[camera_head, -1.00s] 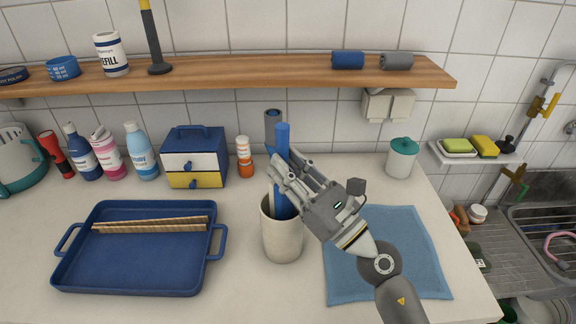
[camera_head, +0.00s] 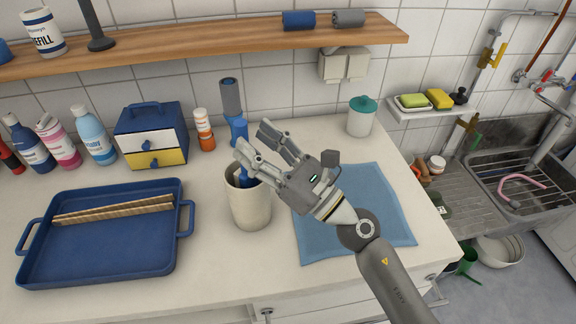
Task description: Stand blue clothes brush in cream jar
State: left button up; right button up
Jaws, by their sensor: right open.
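The cream jar (camera_head: 250,208) stands upright on the counter, left of the blue cloth. The blue clothes brush (camera_head: 239,130) stands in the jar, its upper end rising above the rim at the back. Part of it is hidden behind my right gripper's fingers. My right gripper (camera_head: 256,143) is open, its fingers spread at the brush just above the jar. I cannot tell whether a finger touches the brush. My left gripper is not in view.
A blue tray (camera_head: 100,255) with wooden strips lies left, and a small drawer box (camera_head: 152,135) stands behind. A blue cloth (camera_head: 350,235) lies right, with a teal-lidded jar (camera_head: 360,120) beyond. The sink (camera_head: 520,180) is far right.

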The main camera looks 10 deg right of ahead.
jog(key=v, duration=0.9)
dwell(0.7)
